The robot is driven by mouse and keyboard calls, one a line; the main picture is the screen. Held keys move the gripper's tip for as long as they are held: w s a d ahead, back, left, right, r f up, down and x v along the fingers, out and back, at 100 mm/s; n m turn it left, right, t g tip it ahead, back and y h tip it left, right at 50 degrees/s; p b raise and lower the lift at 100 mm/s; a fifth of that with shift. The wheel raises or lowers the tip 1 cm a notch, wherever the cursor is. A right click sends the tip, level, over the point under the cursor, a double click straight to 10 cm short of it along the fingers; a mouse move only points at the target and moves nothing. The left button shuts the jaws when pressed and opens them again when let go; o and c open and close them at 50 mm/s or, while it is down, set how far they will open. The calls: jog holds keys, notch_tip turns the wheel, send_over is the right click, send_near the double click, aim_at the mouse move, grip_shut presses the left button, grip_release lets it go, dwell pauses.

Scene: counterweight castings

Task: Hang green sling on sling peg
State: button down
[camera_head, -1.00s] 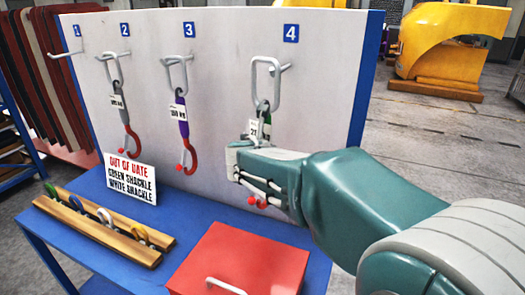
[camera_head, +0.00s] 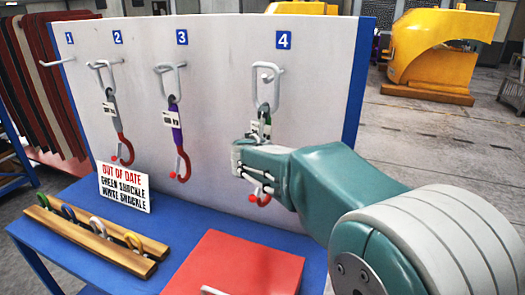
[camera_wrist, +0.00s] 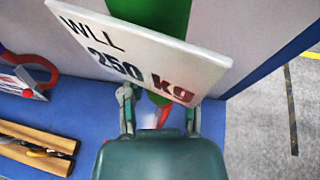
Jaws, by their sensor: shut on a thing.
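My gripper (camera_head: 243,168) is shut on the green sling (camera_head: 258,131) in front of the board, below the number 4. The sling's green strap (camera_wrist: 172,16) also shows in the wrist view, behind a tilted white tag (camera_wrist: 135,45) reading "WLL 250 kg". Its long metal ring (camera_head: 254,92) stands upright above my gripper. The peg under number 4 (camera_head: 268,77) shows inside the ring's outline; I cannot tell whether the ring is around it or in front of it. The sling's red hook (camera_head: 262,197) hangs below my fingers, which hide the strap's middle.
A grey sling (camera_head: 112,102) hangs at 2 and a purple sling (camera_head: 177,128) at 3. Peg 1 (camera_head: 57,62) is bare. An "out of date" sign (camera_head: 124,187), a wooden shackle rack (camera_head: 85,243) and a red box (camera_head: 240,265) stand on the blue table below.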

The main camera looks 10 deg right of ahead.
jog(key=shift+w+d, duration=0.75)
jog(key=shift+w, duration=0.35)
jog(key=shift+w+d+f, duration=0.2)
jog(key=shift+w+f, duration=0.1)
jog(key=shift+f, duration=0.25)
jog(key=shift+w+d+f, duration=0.15)
jog(key=shift+w+f, duration=0.1)
jog(key=shift+f, duration=0.35)
jog(key=shift+c, duration=1.3)
grip_release()
